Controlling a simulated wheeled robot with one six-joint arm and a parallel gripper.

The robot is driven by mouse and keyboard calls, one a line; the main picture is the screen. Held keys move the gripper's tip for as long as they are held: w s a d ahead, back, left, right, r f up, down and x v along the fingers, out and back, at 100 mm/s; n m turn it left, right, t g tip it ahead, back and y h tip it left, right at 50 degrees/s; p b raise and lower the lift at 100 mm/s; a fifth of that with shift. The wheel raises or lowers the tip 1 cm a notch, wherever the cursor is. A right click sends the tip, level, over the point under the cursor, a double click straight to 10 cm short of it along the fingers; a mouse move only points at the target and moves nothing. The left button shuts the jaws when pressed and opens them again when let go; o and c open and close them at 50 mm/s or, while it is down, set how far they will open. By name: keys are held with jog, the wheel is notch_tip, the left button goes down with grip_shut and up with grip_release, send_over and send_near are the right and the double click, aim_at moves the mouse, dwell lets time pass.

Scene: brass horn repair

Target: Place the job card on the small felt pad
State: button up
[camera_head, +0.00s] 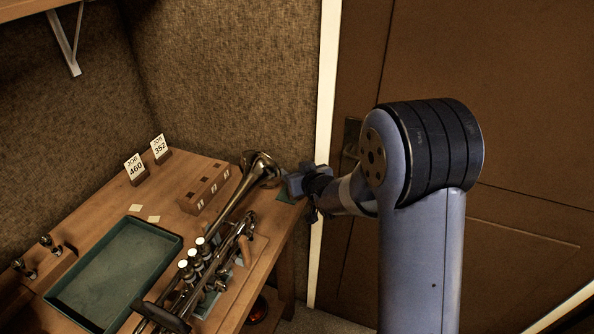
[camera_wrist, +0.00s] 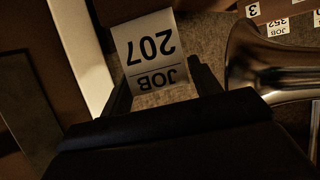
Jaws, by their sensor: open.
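A white job card reading "JOB 207" (camera_wrist: 146,42) appears upside down in the wrist view, between and just beyond my fingers. My gripper (camera_wrist: 160,84) is open around its lower end; I cannot tell whether either finger touches it. In the head view my gripper (camera_head: 302,182) is at the right end of the bench, beside the horn's bell. A small dark green patch, apparently the felt pad (camera_head: 287,197), shows partly under my gripper. The card cannot be made out in the head view.
A brass horn (camera_head: 228,215) lies along the bench, left of my gripper. A drilled wooden block (camera_head: 203,190) is behind it. Cards "JOB 460" (camera_head: 135,168) and "JOB 352" (camera_head: 159,147) stand at the back. A green-lined tray (camera_head: 115,270) is front left. A door (camera_head: 520,120) is right.

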jog(key=v, duration=1.1)
jog(key=shift+s+b, duration=0.2)
jog(key=shift+b, duration=0.15)
jog(key=shift+d, duration=0.1)
jog(key=p+x, duration=0.1)
jog(key=x, duration=1.1)
jog(key=shift+w+r, duration=0.1)
jog(key=shift+r, duration=0.75)
jog(key=shift+f, duration=0.1)
